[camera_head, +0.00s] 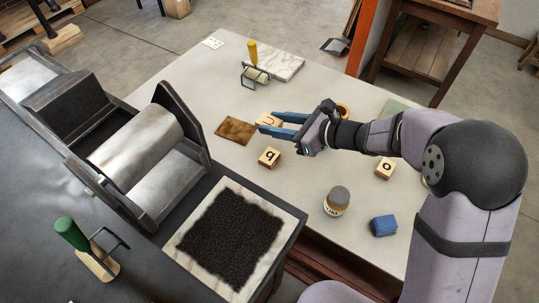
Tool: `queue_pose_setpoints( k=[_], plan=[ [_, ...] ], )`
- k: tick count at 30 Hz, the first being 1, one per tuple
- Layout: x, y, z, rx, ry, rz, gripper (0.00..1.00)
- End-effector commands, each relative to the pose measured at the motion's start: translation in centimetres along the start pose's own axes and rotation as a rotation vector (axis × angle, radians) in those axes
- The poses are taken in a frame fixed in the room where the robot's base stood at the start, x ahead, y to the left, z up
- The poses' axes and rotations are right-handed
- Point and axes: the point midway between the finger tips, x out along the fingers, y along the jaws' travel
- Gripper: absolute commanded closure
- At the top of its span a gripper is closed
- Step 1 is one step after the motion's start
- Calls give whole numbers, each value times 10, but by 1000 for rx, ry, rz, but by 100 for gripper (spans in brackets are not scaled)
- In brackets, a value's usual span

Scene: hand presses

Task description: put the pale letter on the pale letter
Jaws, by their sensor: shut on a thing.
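My gripper (265,123) reaches in from the right with two blue fingers shut on a pale wooden letter block (267,118) with a red mark on its face. Its letter is partly hidden, and I cannot tell whether the block is clear of the table. A second pale block (269,157) with a dark letter like a q or b lies just below the gripper in the picture, apart from it. A third pale block (385,169) with a dark o lies to the right, below my forearm.
A brown plate (235,131) lies left of the gripper. A marble slab (279,66) with a yellow-handled roller (253,53) is behind. A jar (336,202) and blue block (384,226) stand in front. The press (137,155) and black-inked slab (174,246) are left.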

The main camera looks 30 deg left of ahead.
Motion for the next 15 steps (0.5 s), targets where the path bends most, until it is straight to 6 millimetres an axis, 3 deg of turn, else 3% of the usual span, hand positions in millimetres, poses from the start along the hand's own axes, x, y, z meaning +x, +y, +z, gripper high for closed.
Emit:
queue_pose_setpoints(
  k=[5, 15],
  plan=[
    [9, 0, -23, 1, 0, 1, 87],
    [15, 0, -37, 0, 0, 1, 87]
  ],
)
